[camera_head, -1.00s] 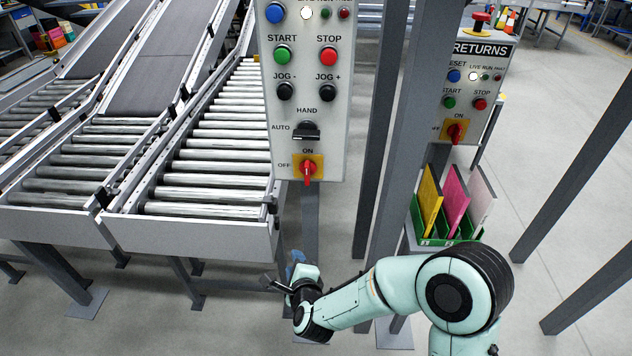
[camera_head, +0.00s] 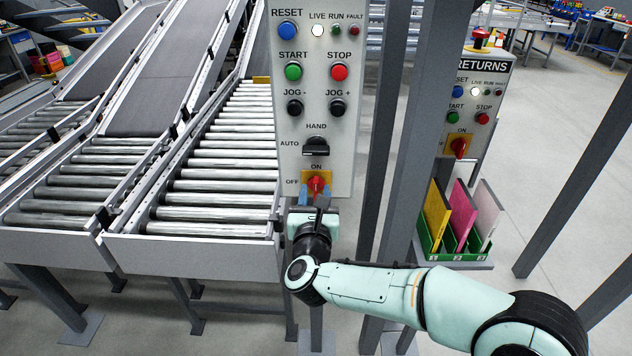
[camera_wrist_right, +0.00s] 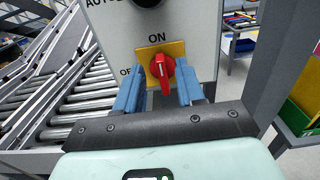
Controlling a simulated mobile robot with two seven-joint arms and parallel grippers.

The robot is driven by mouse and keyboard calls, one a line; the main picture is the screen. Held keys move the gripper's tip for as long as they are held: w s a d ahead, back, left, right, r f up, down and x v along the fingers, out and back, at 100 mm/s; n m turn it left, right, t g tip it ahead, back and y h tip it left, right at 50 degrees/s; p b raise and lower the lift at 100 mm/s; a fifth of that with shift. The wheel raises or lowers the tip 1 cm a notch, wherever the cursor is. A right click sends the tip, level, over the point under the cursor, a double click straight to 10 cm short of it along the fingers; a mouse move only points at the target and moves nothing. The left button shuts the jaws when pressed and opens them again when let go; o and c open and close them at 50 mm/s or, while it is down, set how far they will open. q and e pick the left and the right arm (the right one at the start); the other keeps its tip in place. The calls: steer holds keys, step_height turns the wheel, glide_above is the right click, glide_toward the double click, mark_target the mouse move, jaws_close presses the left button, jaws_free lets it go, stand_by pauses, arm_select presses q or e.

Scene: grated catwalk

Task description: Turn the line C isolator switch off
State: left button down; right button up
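A red rotary isolator switch (camera_head: 316,184) on a yellow plate sits at the bottom of the near grey control panel (camera_head: 345,110). Its handle stands about upright, towards the ON label, with OFF to the left. The panel's line name is out of frame. My right gripper (camera_head: 316,193) is just below and in front of the switch. In the right wrist view, the blue fingers of the right gripper (camera_wrist_right: 158,90) are open, one on each side of the red handle (camera_wrist_right: 161,70), with visible gaps. Contact is not visible. My left gripper is not in view.
A second panel marked RETURNS (camera_head: 485,75) has a similar red switch (camera_head: 459,146). Grey posts (camera_head: 377,130) stand right of the near panel. Roller conveyors (camera_head: 215,180) lie to the left. A green rack (camera_head: 430,246) with colored boards is at right.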

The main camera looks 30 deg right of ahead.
mark_target(316, 184)
steer(key=shift+p+x, duration=0.3)
steer(key=shift+x, duration=1.6)
jaws_close()
